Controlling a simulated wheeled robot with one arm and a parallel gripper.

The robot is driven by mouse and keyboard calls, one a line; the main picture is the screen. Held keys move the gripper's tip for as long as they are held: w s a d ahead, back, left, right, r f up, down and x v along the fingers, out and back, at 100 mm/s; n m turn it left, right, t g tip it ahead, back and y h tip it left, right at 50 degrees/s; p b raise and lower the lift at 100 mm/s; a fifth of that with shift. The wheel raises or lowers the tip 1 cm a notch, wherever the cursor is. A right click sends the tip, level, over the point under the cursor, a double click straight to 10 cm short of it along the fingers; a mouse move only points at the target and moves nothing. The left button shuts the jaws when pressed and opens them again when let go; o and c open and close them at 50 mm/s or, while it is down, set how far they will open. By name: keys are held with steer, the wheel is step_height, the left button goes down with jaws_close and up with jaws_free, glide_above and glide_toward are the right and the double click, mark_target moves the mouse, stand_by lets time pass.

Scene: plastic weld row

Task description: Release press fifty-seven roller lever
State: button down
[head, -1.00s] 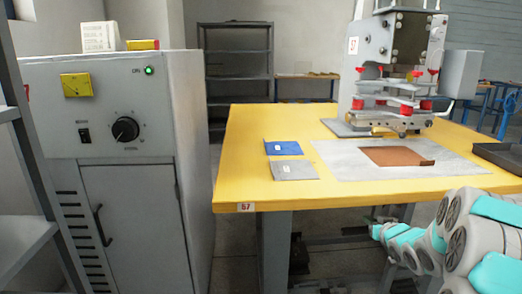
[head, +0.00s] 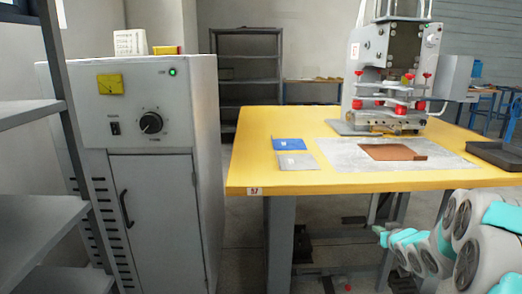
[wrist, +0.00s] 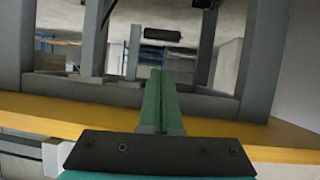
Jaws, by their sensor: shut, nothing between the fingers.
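The press (head: 395,70) stands at the back of a yellow table (head: 300,180), above a brown sheet (head: 392,152) on a pale mat (head: 330,150). A tag reading 57 (head: 254,191) is on the table's front edge. I cannot make out a roller lever for certain. In the wrist view, a dark cylindrical bar (wrist: 162,34) shows beyond the fingertips, between grey uprights; I cannot tell whether it is the lever. My gripper (wrist: 160,72) has its green fingers shut together and empty, apart from the bar. In the head view my arm is at the lower right; the fingertips are not clear.
A grey cabinet (head: 155,190) with a dial and a lit green lamp stands left of the table. A grey shelf rack (head: 35,160) is at the near left. Blue and grey pieces (head: 289,144) and a dark tray (head: 497,155) lie on the table. Floor shows between cabinet and table.

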steer(key=s+a+g, duration=0.5)
steer(key=s+a, duration=0.2)
steer(key=s, duration=0.9)
steer(key=s+a+g, duration=0.5)
steer(key=s+a, duration=0.2)
steer(key=s, duration=0.9)
steer(key=s+a+r+g, duration=0.1)
steer(key=s+a+g, duration=0.3)
steer(key=s, duration=1.2)
steer(key=a, duration=0.4)
steer(key=shift+s+g, duration=0.35)
steer(key=shift+g, duration=0.05)
